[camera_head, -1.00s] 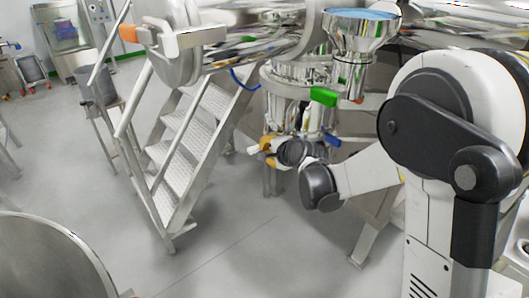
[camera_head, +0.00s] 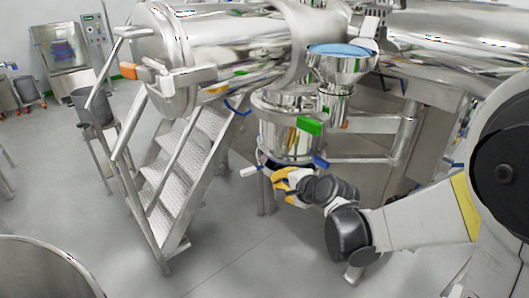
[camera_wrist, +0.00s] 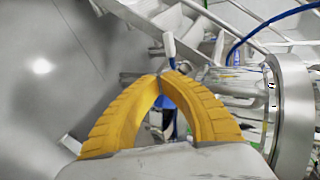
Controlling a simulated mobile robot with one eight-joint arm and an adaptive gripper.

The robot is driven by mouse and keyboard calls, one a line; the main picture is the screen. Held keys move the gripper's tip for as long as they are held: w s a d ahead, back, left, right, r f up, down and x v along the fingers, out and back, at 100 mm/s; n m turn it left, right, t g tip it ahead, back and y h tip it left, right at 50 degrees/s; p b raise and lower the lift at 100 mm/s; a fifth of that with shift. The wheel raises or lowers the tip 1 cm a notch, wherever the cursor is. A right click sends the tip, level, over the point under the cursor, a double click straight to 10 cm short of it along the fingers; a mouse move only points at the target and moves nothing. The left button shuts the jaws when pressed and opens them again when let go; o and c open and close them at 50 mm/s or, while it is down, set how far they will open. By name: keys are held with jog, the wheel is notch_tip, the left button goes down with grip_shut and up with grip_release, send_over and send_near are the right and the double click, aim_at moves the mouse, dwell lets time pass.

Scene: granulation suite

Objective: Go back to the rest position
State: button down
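My gripper (camera_head: 277,178) has yellow fingers and is beside the lower part of a shiny steel vessel (camera_head: 288,140). In the wrist view the two yellow fingers (camera_wrist: 163,77) arch inward and their tips come together, with nothing visible held between them. A white-tipped lever (camera_wrist: 168,45) shows just past the fingertips. It also shows in the head view (camera_head: 250,171), left of the fingers. Whether the fingertips touch it cannot be told.
A steel stair (camera_head: 175,170) with railings stands left of the vessel. A round steel rim (camera_head: 50,250) is at lower left. Grey floor (camera_head: 225,245) is clear in front.

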jog(key=s+d+r+n+g+h, duration=0.1)
jog(key=s+d+n, duration=0.2)
jog(key=s, duration=0.5)
jog(key=s+d+r+n+g+h, duration=0.1)
jog(key=s+d+n+h, duration=0.1)
jog(key=s+n, duration=0.3)
jog(key=s+d+r+n+g+h, duration=0.1)
jog(key=s+d+n, duration=0.4)
jog(key=s, duration=0.8)
jog(key=shift+s+r+g+h, duration=0.2)
jog(key=shift+r+g+h, duration=0.2)
jog(key=shift+r+g, duration=0.1)
